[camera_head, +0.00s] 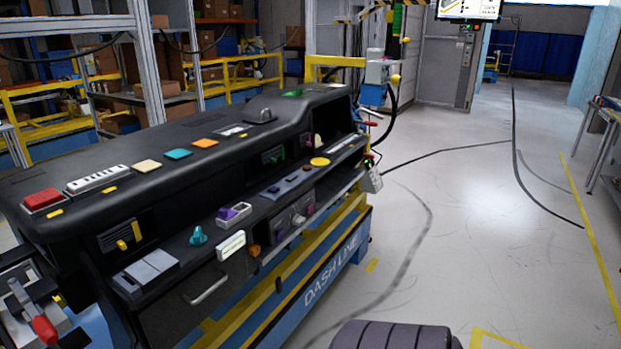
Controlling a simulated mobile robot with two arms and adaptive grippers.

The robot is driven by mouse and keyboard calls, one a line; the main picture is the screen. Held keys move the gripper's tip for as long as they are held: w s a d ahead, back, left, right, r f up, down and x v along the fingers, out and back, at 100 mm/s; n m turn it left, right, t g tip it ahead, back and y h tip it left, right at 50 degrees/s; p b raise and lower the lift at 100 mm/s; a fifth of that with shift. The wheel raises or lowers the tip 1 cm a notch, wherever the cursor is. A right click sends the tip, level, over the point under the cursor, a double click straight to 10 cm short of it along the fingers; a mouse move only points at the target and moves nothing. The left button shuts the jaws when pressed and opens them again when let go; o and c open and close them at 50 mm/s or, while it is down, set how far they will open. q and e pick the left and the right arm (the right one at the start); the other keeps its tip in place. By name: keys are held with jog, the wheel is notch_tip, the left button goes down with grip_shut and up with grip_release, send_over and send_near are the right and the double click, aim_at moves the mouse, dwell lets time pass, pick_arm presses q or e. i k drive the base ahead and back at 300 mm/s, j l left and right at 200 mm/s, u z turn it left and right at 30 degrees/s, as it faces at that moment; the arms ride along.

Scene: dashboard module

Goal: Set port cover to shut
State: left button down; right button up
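The black dashboard module (130,190) stands at the left and middle on a blue and yellow base. On its lower ledge sits a small purple and white piece (234,213) that may be the port cover; at this size I cannot tell whether it is open or shut. A teal knob (198,237) is to its left and a white block (231,245) is just below it. A grey flat panel (152,268) lies farther left on the ledge. Neither of my grippers shows in the head view.
A red-tipped lever (42,326) is at the bottom left. A drawer handle (207,290) sticks out of the module's front. Cables (445,150) run over the floor. The grey floor (480,240) to the right of the module is mostly clear. A table (606,125) stands at the far right.

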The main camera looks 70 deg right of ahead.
aim_at(224, 215)
jog(key=z, duration=1.75)
